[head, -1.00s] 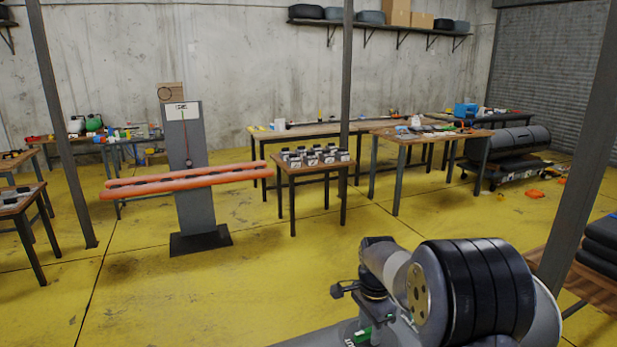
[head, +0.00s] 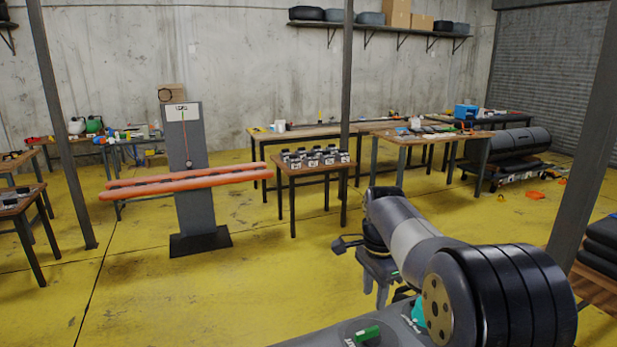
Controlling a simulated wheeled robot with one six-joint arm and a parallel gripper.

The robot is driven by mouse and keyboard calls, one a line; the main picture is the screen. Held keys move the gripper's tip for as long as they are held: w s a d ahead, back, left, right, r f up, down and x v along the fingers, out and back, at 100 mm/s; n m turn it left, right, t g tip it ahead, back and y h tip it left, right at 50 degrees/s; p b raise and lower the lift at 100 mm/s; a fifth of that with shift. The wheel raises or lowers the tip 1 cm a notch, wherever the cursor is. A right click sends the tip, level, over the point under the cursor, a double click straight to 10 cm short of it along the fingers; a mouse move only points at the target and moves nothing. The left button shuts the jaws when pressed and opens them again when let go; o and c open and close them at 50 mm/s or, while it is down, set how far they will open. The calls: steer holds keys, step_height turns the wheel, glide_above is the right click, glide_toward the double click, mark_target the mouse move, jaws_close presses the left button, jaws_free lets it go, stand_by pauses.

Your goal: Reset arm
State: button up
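My arm reaches in from the lower right of the head view, with its large black ringed joint close to the camera. The arm bends back to a grey and white link, and my gripper (head: 378,280) hangs below the far end of that link. Its fingers point down and are small and partly hidden by the arm, so I cannot tell whether they are open or shut. I see no object held in it.
Workbenches (head: 430,142) line the back. A dark post (head: 585,150) and stacked black items (head: 603,245) are at right. The floor (head: 230,300) at front left is clear.

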mark_target(371, 330)
step_height(371, 330, down, 10)
steer(key=shift+f+p, duration=0.1)
steer(key=shift+p, duration=0.45)
steer(key=shift+f, duration=0.3)
steer(key=n, duration=0.4)
steer(key=shift+s+d, duration=0.1)
steer(key=shift+s, duration=0.05)
steer(key=shift+r+n+b, duration=0.1)
steer(key=shift+n+b, duration=0.25)
steer(key=shift+n, duration=1.35)
